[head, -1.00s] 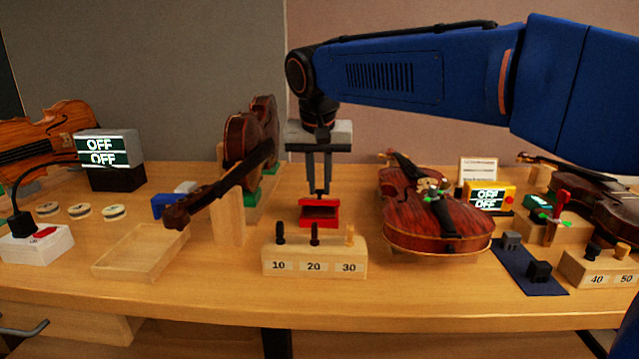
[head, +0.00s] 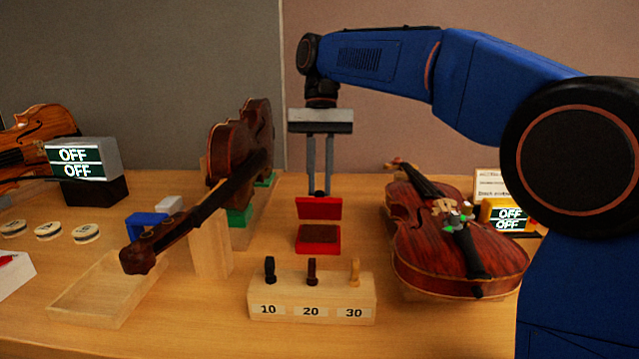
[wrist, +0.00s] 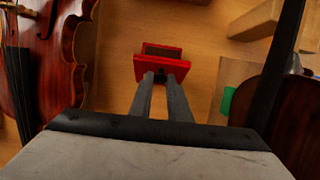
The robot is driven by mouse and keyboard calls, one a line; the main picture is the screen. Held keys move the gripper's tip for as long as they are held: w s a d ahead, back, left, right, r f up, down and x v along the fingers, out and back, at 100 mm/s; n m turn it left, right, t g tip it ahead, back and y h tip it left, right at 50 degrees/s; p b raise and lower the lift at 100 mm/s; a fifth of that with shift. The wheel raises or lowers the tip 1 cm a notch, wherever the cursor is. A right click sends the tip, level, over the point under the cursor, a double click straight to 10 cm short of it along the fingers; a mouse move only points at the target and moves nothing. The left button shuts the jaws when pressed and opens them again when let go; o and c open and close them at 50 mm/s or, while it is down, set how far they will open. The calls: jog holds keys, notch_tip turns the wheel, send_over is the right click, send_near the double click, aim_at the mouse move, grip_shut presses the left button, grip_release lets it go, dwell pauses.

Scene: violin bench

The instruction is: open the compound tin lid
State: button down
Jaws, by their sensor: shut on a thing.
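The compound tin (head: 318,240) is a small red box on the bench behind the numbered peg block. Its red lid (head: 319,208) is tilted up at the back, and a dark brown inside shows below it. My gripper (head: 319,193) points down and is shut on the lid at its upper edge. In the wrist view the gripper's fingertips (wrist: 163,77) meet at the red lid (wrist: 160,68), with part of the tin's dark inside (wrist: 162,51) beyond it.
A wooden block (head: 312,297) with pegs marked 10, 20 and 30 stands in front of the tin. A violin on its side (head: 240,150) stands to the left, and another violin (head: 455,235) lies to the right. A shallow clear tray (head: 100,290) sits at the front left.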

jog(key=shift+w+g, duration=0.35)
jog(key=shift+g, duration=0.05)
jog(key=c, duration=1.6)
grip_release()
jog(key=shift+c, duration=0.2)
jog(key=shift+s, duration=0.15)
